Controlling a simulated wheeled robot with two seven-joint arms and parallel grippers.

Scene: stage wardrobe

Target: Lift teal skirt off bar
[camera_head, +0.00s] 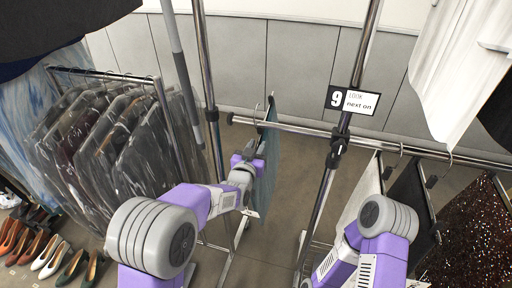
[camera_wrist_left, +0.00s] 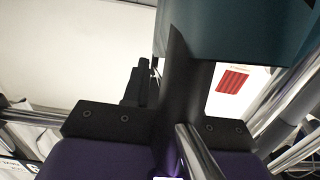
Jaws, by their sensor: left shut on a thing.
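The teal skirt (camera_head: 268,150) hangs edge-on near the left end of the chrome bar (camera_head: 300,130). A thin hanger hook (camera_head: 257,108) shows at the bar just above it. My left gripper (camera_head: 252,152) is at the skirt's upper left side, below the bar, shut on it. The exact grip point is partly hidden. My right arm shows at the lower right, but its gripper is not in view.
A sign reading "9 LOOK next on" (camera_head: 352,100) is on an upright post beside the skirt. White, black and brown sequined garments (camera_head: 468,235) hang farther right. A rack of bagged clothes (camera_head: 115,140) stands left, with several shoes (camera_head: 45,250) below. Floor behind the skirt is clear.

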